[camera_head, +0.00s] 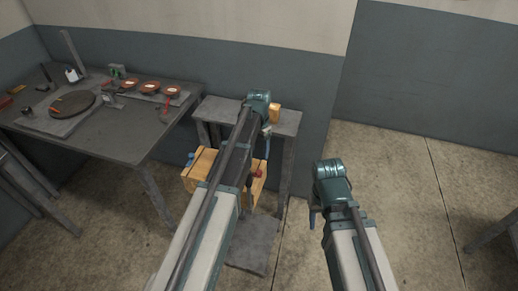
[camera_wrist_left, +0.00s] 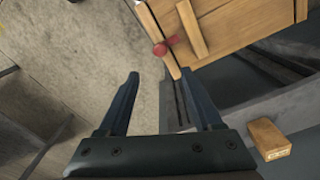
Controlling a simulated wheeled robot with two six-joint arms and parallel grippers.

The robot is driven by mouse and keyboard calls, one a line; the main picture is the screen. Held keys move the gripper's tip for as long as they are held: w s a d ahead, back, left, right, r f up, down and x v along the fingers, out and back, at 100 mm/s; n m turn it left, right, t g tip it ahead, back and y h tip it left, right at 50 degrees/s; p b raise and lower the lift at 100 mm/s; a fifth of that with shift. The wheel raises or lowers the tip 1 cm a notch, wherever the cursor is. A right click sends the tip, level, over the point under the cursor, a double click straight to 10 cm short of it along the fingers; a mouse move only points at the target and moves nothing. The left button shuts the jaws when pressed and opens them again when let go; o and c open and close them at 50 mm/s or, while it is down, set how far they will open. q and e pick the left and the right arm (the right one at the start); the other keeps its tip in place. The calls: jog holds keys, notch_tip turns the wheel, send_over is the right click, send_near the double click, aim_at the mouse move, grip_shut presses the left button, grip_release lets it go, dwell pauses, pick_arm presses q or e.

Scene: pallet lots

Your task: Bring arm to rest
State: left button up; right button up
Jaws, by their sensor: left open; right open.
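My left arm reaches forward over the small grey stand (camera_head: 288,121). Its gripper (camera_head: 267,143) is mostly hidden behind the arm in the head view. In the left wrist view the left gripper (camera_wrist_left: 162,78) is open, with its two dark fingers apart and nothing between them. A wooden crate (camera_wrist_left: 245,35) with a red knob (camera_wrist_left: 166,46) lies beyond the fingertips. My right arm is at the right of the stand, over the floor. Its gripper (camera_head: 314,213) points down, partly hidden, and nothing shows in it.
The wooden crate (camera_head: 200,166) sits low at the stand, partly behind my left arm. A small wooden block (camera_head: 274,114) lies on the stand top. A grey workbench (camera_head: 125,139) with several red dishes and a round plate stands at left.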

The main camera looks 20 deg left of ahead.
pick_arm(q)
jog(key=shift+r+p, duration=0.5)
jog(key=shift+r, duration=0.45)
jog(key=s+d, duration=0.6)
jog(key=s, duration=0.6)
jog(key=s+d+n+y, duration=0.1)
jog(key=s+d, duration=0.6)
jog(key=s, duration=0.5)
jog(key=shift+d, duration=0.15)
